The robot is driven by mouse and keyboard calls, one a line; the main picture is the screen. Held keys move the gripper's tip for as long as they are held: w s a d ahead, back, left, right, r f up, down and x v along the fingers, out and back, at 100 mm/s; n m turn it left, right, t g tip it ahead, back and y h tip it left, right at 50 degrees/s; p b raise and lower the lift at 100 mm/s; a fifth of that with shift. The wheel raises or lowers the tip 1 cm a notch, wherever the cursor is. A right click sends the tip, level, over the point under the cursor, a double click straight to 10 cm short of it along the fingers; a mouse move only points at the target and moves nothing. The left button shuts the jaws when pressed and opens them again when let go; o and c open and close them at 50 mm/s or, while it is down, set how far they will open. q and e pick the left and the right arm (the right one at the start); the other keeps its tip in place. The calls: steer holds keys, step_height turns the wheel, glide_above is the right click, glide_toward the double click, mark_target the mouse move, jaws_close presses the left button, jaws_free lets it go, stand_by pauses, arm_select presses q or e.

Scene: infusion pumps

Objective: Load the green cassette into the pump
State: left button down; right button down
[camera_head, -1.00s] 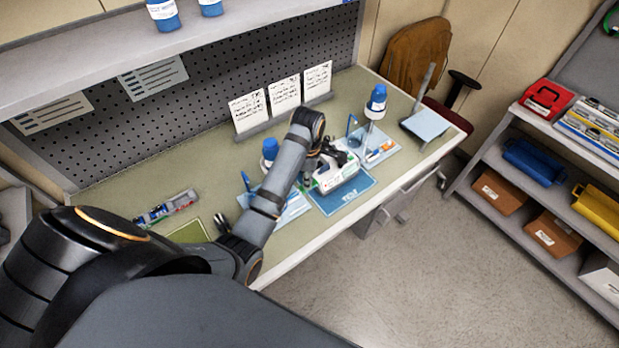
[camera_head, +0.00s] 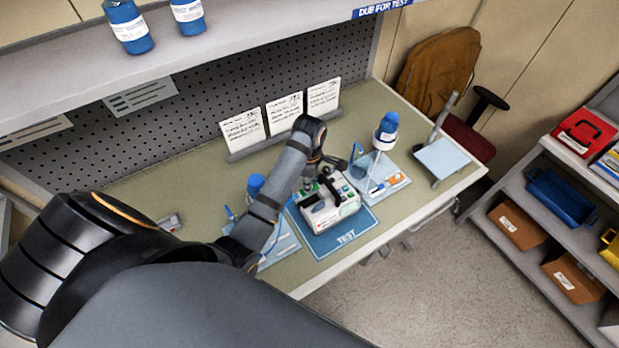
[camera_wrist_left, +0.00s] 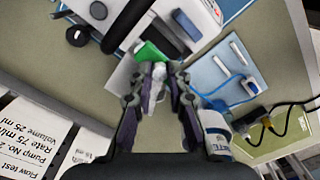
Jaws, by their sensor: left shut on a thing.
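The white and grey pump (camera_head: 328,207) with a black handle stands on the blue TEST mat (camera_head: 343,240). In the left wrist view the pump (camera_wrist_left: 188,22) is at the top, just beyond the green cassette (camera_wrist_left: 150,53). My left gripper (camera_wrist_left: 163,75) is shut on the cassette, with a pale part of it between the fingertips. The cassette's green end points at the pump's side; whether it touches is unclear. In the head view my left gripper (camera_head: 322,160) is behind the pump, largely hidden by its own wrist, and the cassette cannot be made out. My right gripper is not in view.
Written cards (camera_head: 285,113) stand behind. The table's front strip is clear.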

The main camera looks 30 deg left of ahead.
arm_select(q)
steer(key=shift+f, duration=2.45)
steer(key=shift+f, duration=0.4)
steer(key=shift+f, duration=0.55)
steer(key=c, duration=1.2)
jaws_free()
steer(key=shift+o, duration=0.3)
steer(key=o, duration=0.3)
steer(key=shift+w, duration=0.1)
steer(key=shift+r, duration=0.1)
steer(key=shift+r, duration=3.45)
